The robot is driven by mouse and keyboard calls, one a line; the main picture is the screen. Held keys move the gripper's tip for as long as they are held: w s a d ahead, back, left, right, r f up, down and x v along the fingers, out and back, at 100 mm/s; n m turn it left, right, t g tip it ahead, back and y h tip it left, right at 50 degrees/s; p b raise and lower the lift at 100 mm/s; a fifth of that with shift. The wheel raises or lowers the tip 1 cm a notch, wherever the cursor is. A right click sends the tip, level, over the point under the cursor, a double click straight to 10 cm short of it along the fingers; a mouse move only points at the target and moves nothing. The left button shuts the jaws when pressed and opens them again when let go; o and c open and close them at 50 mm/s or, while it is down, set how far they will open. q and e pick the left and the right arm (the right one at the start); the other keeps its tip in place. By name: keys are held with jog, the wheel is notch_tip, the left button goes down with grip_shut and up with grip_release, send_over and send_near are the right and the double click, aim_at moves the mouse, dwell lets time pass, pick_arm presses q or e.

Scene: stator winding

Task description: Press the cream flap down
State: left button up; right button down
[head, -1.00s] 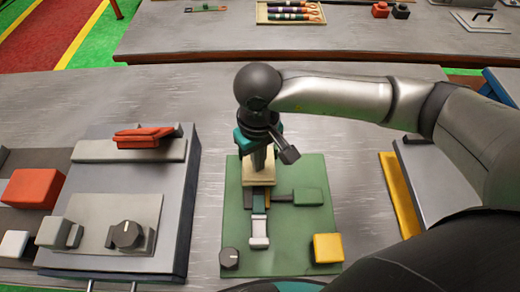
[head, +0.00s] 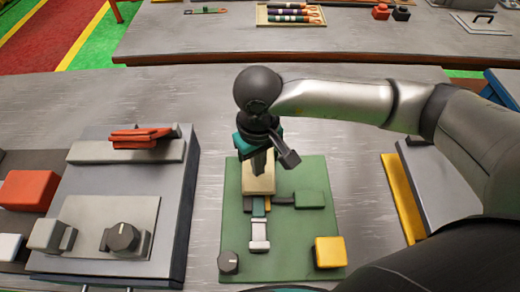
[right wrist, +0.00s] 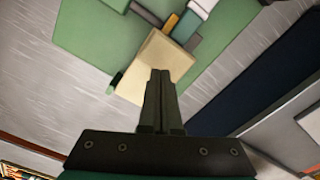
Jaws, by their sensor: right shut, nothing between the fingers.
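The cream flap (head: 259,185) is at the upper part of the green board (head: 290,225) in the head view. It also shows in the right wrist view (right wrist: 152,68), under my fingertips. My right gripper (head: 261,165) is shut and empty, pointing down over the flap; in the right wrist view its closed fingers (right wrist: 160,78) overlap the flap. I cannot tell for sure whether they touch it. Part of the flap is hidden behind the fingers. My left gripper is not in view.
The board also holds a yellow block (head: 329,252), a green block (head: 310,200), a light grey piece (head: 259,236) and a dark knob (head: 228,262). A grey panel (head: 115,210) with a knob stands at left. A yellow-edged panel (head: 403,198) lies at right.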

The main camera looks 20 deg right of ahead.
notch_tip(320, 180, up, 7)
jog(key=p, duration=0.3)
jog(key=shift+r, duration=0.2)
dwell(0.8)
